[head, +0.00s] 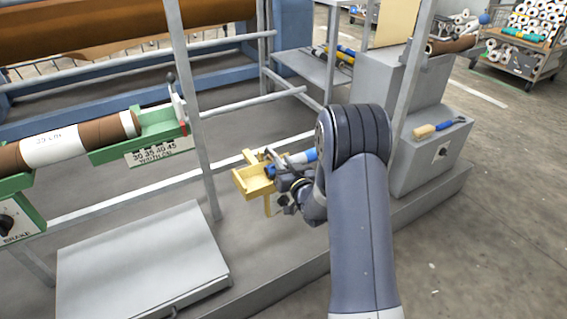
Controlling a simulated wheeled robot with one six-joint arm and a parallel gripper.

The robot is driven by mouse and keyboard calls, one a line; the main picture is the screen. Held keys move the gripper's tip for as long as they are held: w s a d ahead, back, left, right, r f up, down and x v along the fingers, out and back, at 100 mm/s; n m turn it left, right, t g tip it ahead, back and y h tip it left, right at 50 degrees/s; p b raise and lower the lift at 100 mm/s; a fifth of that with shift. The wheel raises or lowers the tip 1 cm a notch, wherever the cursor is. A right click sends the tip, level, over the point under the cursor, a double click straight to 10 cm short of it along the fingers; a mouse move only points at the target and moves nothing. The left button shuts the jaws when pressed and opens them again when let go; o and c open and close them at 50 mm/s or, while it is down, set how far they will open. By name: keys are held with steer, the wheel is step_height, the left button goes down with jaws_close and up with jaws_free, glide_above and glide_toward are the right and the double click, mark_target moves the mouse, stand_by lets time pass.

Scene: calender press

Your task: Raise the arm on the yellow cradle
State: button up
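The yellow cradle (254,181) is a small open trough on a yellow post, near the middle of the head view, beside an upright grey frame post. A pale bar with blue parts (299,159) lies at its right side. I cannot tell whether it is the cradle's arm. My gripper (283,182) is at the right side of the cradle, very close to it. Its fingers are small and partly hidden by my wrist and the cradle, so I cannot see whether they are open, or whether they touch anything.
A brown roll with a white label (55,148) lies in a green width-scale holder (150,143) at left. Grey frame rails (195,95) and posts stand around the cradle. A grey cabinet (425,150) with a brush (437,127) stands right. Open floor lies at lower right.

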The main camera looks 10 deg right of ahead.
jaws_close()
